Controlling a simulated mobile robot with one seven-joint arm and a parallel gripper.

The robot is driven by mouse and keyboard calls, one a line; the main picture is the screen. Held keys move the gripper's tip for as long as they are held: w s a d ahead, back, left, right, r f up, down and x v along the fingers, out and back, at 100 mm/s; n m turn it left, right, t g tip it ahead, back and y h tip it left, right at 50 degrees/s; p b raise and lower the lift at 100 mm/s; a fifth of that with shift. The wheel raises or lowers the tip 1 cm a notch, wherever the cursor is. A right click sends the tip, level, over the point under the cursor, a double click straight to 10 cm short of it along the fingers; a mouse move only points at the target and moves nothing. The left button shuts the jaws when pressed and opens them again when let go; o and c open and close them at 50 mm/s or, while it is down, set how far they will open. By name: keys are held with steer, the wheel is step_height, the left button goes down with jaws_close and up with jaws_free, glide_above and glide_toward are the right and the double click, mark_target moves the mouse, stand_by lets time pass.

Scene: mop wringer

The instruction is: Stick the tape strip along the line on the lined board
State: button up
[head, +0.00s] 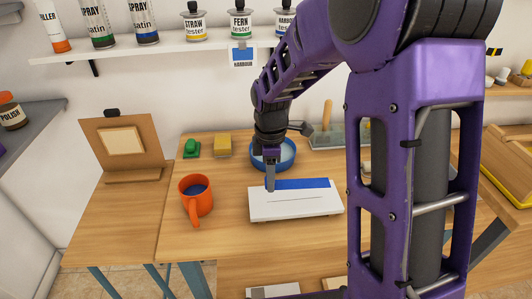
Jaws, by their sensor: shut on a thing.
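The lined board (298,207) is a white slab lying on the wooden workbench, with a faint thin line across its top. The blue tape strip (303,184) shows at the board's back edge, stretching to the right from my gripper. My gripper (270,187) points down at the board's back left and is shut on the strip's left end. I cannot tell whether the strip touches the board or hangs just above it.
An orange mug (196,196) with dark liquid stands left of the board. A blue bowl (286,155) is behind my gripper.

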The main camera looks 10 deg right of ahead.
mark_target(268, 197)
steer(key=shift+w+a+r+n, duration=0.2)
steer(key=shift+w+n, duration=0.1)
steer(key=shift+w, duration=0.15)
steer(key=shift+s+d+f+b, duration=0.1)
steer(key=shift+f+b, duration=0.5)
steer(key=shift+f, duration=0.05)
steer(key=shift+f+b, duration=1.35)
steer(key=shift+f, duration=0.4)
steer(key=shift+f, duration=0.6)
stand_by(0.5)
steer(key=o, duration=1)
steer(key=shift+o, duration=0.2)
steer(key=shift+r, duration=0.1)
